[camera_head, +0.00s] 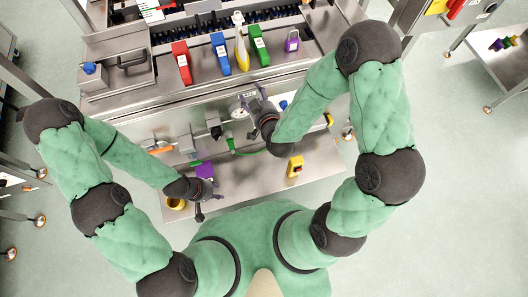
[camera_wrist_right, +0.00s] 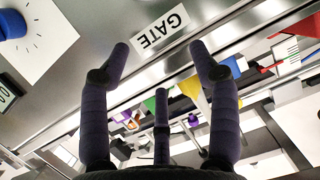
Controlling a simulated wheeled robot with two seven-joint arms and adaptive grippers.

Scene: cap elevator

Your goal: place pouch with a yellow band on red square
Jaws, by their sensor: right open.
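I cannot clearly make out a pouch with a yellow band. A slim white and yellow item (camera_head: 241,48) stands in the coloured row on the machine in the head view, but I cannot tell whether it is a pouch. No red square can be identified for certain. My right gripper (camera_head: 250,98) is over the front of the machine, below that row; in the right wrist view its fingers (camera_wrist_right: 158,47) are spread and empty, facing a GATE label (camera_wrist_right: 160,29). My left gripper (camera_head: 215,190) is low over the table, near a purple block (camera_head: 204,170); its fingers are too small to judge.
A red item (camera_head: 182,62), a blue item (camera_head: 220,53), a green item (camera_head: 259,46) and a purple item (camera_head: 292,41) stand along the machine's ledge. A yellow item (camera_head: 295,165) and a yellow cup (camera_head: 175,203) are on the steel table (camera_head: 250,183). A gauge (camera_head: 237,108) sits by my right gripper.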

